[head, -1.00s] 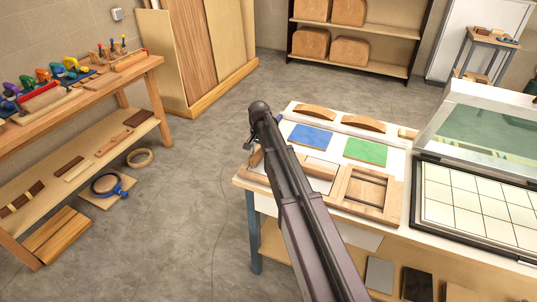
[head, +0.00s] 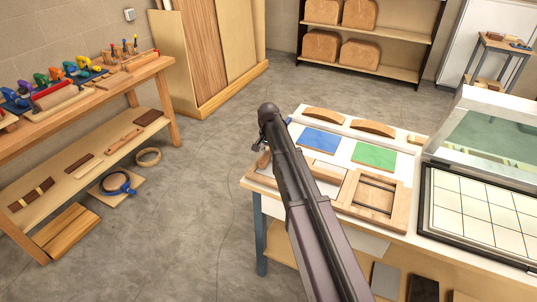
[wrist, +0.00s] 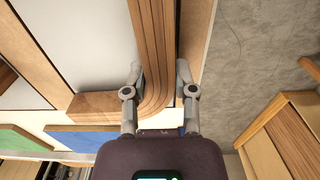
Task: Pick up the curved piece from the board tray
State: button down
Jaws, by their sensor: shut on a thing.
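The curved piece (wrist: 153,45) is brown striped laminated wood with a rounded bend. In the wrist view it runs down from the top edge and bends left to a blunt end. My gripper (wrist: 160,70) is shut on its straight part near the bend, one finger on each side. In the head view, my arm hides most of the gripper, and a small part of the brown wood (head: 263,160) shows left of the arm. The tray's light wooden edge (wrist: 190,30) runs along the right of the piece. I cannot tell whether the piece touches the tray.
A blue panel (head: 321,140), a green panel (head: 374,156) and two arched wooden pieces, one of them here (head: 373,128), lie on the white table. A wooden frame (head: 352,195) and a gridded press (head: 480,210) are to the right.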

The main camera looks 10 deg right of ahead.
jog(key=shift+r+p, duration=1.6)
jog(key=shift+r, duration=0.1)
jog(key=s, duration=1)
jog(key=s+d+r+p, duration=0.1)
jog(key=s, duration=0.5)
jog(key=shift+r, duration=0.1)
